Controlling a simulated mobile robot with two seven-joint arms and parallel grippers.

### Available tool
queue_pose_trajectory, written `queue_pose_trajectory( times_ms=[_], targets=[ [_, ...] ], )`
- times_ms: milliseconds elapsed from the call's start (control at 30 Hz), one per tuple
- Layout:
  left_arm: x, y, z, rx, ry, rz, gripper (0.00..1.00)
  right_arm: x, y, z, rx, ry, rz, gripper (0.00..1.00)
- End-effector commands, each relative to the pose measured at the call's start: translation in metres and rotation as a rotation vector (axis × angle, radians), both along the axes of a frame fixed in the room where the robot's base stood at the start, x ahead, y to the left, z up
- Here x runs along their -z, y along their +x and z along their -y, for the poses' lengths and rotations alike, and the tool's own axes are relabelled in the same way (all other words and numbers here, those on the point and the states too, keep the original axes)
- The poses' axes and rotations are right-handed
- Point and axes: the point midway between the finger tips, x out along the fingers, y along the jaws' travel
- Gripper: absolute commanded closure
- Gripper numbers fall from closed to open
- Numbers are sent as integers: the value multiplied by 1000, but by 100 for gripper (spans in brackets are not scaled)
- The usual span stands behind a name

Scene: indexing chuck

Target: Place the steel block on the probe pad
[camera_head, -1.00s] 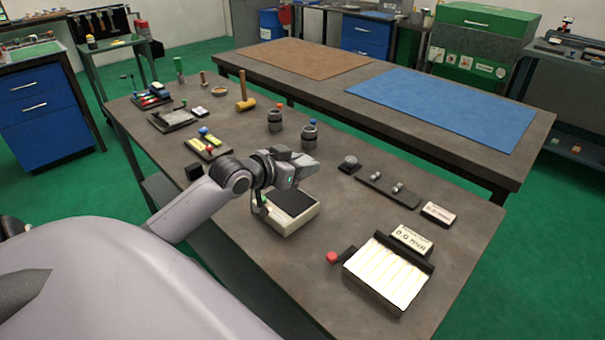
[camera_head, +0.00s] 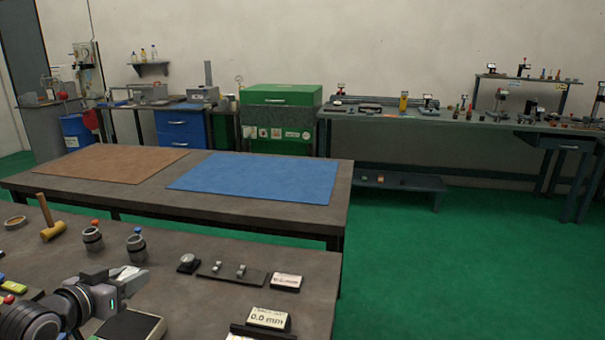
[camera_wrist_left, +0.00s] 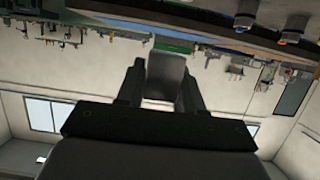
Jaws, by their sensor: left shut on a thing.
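My left gripper (camera_head: 122,279) is low at the left in the head view, above the near bench. In the left wrist view its two dark fingers (camera_wrist_left: 160,88) are shut on a grey block (camera_wrist_left: 166,76), which I take for the steel block. Below the gripper in the head view is a pale box with a black top (camera_head: 132,326), cut off by the frame's bottom edge. A small readout plate marked 0.0 mm (camera_head: 268,318) stands to its right. I cannot tell for certain which item is the probe pad. My right gripper is out of view.
On the near bench are a dark strip with two small metal pieces (camera_head: 232,272), a round knob (camera_head: 188,263), a label block (camera_head: 286,282), two dark cups (camera_head: 137,247) and a mallet (camera_head: 50,221). A bench with a blue mat (camera_head: 255,178) stands behind.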

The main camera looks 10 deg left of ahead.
Motion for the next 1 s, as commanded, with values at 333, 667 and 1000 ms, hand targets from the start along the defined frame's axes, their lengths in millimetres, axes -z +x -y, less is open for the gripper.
queue_pose_trajectory(
  times_ms=[333,667,1000],
  targets=[
    [38,-36,94,43,-12,5,100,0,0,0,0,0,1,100],
    [29,-81,165,-10,-13,7,100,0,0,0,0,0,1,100],
    [11,-103,181,-86,-4,4,100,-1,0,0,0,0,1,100]
  ],
)
